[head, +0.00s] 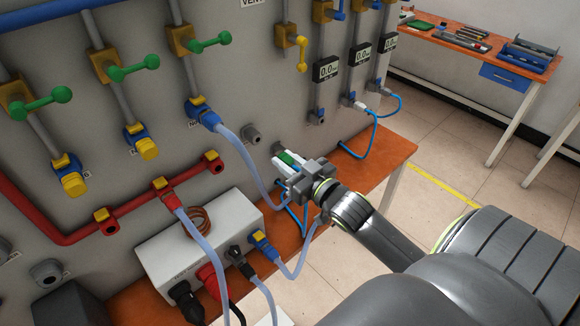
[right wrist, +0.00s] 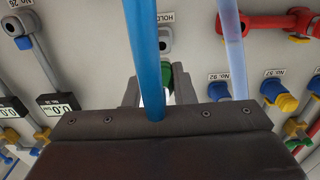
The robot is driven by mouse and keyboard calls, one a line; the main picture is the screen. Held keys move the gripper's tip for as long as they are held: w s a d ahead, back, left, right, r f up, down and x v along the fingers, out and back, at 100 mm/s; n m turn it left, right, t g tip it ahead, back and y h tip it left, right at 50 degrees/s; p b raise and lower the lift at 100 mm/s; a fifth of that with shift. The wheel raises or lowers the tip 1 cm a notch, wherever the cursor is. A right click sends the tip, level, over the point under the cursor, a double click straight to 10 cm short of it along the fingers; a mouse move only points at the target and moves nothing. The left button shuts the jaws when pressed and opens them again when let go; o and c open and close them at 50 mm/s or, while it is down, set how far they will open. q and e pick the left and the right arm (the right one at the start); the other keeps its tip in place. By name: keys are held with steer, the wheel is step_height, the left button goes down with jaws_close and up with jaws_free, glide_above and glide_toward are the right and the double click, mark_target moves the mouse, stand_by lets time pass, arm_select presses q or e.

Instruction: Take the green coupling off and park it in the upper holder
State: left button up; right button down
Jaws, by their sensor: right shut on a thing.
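My right gripper (head: 289,160) is shut on the green coupling (head: 286,156) close to the grey panel. In the right wrist view the green coupling (right wrist: 171,76) shows between the fingers, partly hidden by a blue hose. A grey holder (right wrist: 165,40) with a partly covered label beginning "HOLD" is on the panel just beyond it. I cannot tell whether the coupling touches it. Another grey round fitting (head: 252,134) sits on the panel left of the gripper in the head view. My left gripper is not in view.
The blue hose (right wrist: 143,55) runs across my wrist. A pale hose (head: 240,150) hangs from a blue coupling left of the gripper. Below stands a white box (head: 200,245) with plugged cables on the orange bench (head: 385,165). Floor is open to the right.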

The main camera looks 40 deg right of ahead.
steer(key=shift+w+a+b, duration=0.15)
steer(key=shift+w+b, duration=0.2)
steer(key=shift+w, duration=0.45)
steer(key=shift+w+a+b, duration=0.15)
steer(key=shift+w+b, duration=0.25)
steer(key=shift+w, duration=0.3)
steer(key=shift+w+b, duration=0.35)
steer(key=shift+w, duration=0.3)
steer(key=shift+w+a, duration=0.1)
steer(key=shift+w, duration=0.8)
steer(key=shift+r+p, duration=0.1)
steer(key=shift+p, duration=0.6)
steer(key=shift+w, duration=0.65)
steer(key=c, duration=1.1)
jaws_free()
steer(key=shift+c, duration=0.2)
steer(key=shift+s, duration=0.1)
